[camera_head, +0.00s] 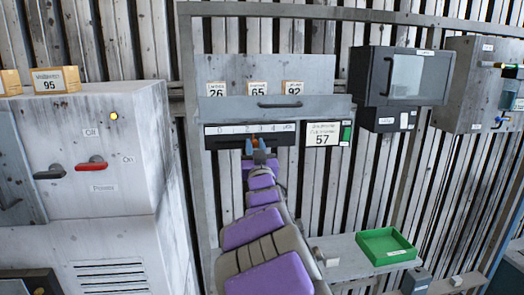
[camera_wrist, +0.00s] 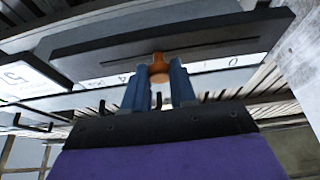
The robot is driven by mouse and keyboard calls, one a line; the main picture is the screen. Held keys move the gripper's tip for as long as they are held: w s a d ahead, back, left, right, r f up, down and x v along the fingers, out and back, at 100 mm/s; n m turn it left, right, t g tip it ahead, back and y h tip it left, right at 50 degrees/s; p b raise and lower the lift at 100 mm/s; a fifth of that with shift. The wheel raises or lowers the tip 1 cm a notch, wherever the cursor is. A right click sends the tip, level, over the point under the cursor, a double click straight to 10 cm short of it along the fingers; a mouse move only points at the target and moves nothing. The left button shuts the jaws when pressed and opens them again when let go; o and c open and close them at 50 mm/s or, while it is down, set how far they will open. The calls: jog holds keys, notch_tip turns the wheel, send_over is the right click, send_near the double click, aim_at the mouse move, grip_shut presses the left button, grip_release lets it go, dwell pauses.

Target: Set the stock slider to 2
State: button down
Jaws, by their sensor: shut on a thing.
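The stock slider is a dark panel (camera_head: 222,142) with a narrow slot and an orange knob (camera_head: 249,145) below a white number strip (camera_head: 228,129). The knob stands near the middle of the slot, around the 2, but the exact mark is hard to read. In the wrist view the knob (camera_wrist: 158,68) sits between the two blue fingers of my gripper (camera_wrist: 159,84), which is shut on it. The dark panel (camera_wrist: 215,38) shows upside down there. The 0 and 1 show to the right of the knob; fingers and knob hide the middle marks. My gripper (camera_head: 259,158) partly covers the slot in the head view.
A drawer with a dark handle (camera_head: 281,105) is above the slider, and a 57 sign (camera_head: 323,138) is right of it. A grey cabinet with a red lever (camera_head: 91,163) stands left. A green tray (camera_head: 385,246) lies on a shelf at lower right.

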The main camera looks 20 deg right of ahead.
jog(key=shift+w+a+r, duration=0.1)
jog(key=shift+w+a, duration=0.05)
jog(key=shift+a, duration=0.4)
jog(key=shift+w+a, duration=0.15)
jog(key=shift+a, duration=0.35)
jog(key=c, duration=0.9)
grip_release()
jog(key=shift+d, duration=0.2)
jog(key=b+v, duration=0.7)
jog(key=v, duration=1)
jog(key=shift+s+a+f, duration=0.1)
jog(key=shift+f, duration=0.15)
